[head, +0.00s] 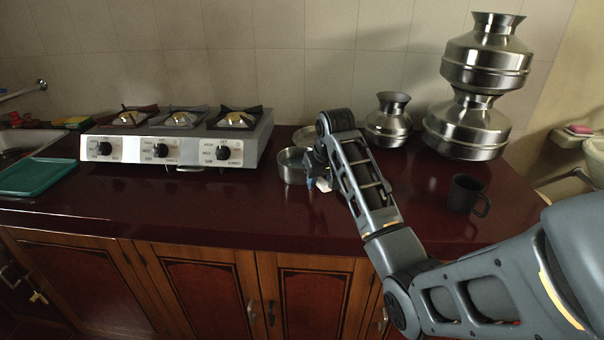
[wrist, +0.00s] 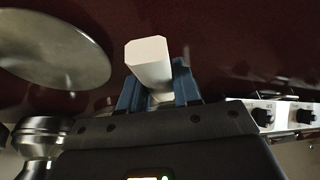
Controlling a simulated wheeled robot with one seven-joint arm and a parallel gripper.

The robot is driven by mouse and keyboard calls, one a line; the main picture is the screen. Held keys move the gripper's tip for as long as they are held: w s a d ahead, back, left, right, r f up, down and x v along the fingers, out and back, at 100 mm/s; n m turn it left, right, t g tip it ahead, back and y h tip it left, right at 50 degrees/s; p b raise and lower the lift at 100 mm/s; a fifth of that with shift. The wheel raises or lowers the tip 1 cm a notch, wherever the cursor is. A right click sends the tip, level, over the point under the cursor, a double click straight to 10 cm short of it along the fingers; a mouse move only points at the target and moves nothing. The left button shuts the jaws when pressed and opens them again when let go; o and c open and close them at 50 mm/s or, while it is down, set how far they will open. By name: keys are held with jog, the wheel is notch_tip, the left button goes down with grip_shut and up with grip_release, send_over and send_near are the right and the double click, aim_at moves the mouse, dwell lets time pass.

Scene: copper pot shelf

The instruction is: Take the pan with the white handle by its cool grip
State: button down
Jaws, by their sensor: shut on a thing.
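A white handle (wrist: 149,62) with a blunt, angular end sits between the two blue fingers of my gripper (wrist: 157,90) in the wrist view. My gripper is shut on this white handle. In the head view my gripper (head: 317,172) is low over the counter, and a bit of the white handle (head: 323,185) shows below it. A round grey metal disc or pan (wrist: 50,48) lies left of the fingers in the wrist view.
A three-burner stove (head: 178,143) stands left on the dark red counter (head: 230,205). Another round metal piece (head: 304,136) is behind the pan. A small steel pot (head: 389,122), stacked steel pots (head: 468,125) and a black mug (head: 465,194) are right. The front counter is clear.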

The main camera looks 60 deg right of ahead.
dwell(0.3)
jog(key=shift+r, duration=0.1)
jog(key=shift+d, duration=0.1)
jog(key=shift+r+b, duration=0.35)
jog(key=r, duration=0.4)
jog(key=shift+d+r, duration=0.1)
jog(key=shift+d, duration=0.15)
jog(key=s+d+r+p, duration=0.3)
jog(key=s+d+r, duration=0.3)
jog(key=d+r, duration=0.3)
jog(key=shift+r, duration=1.3)
jog(key=shift+s+d, duration=0.1)
jog(key=shift+d, duration=0.05)
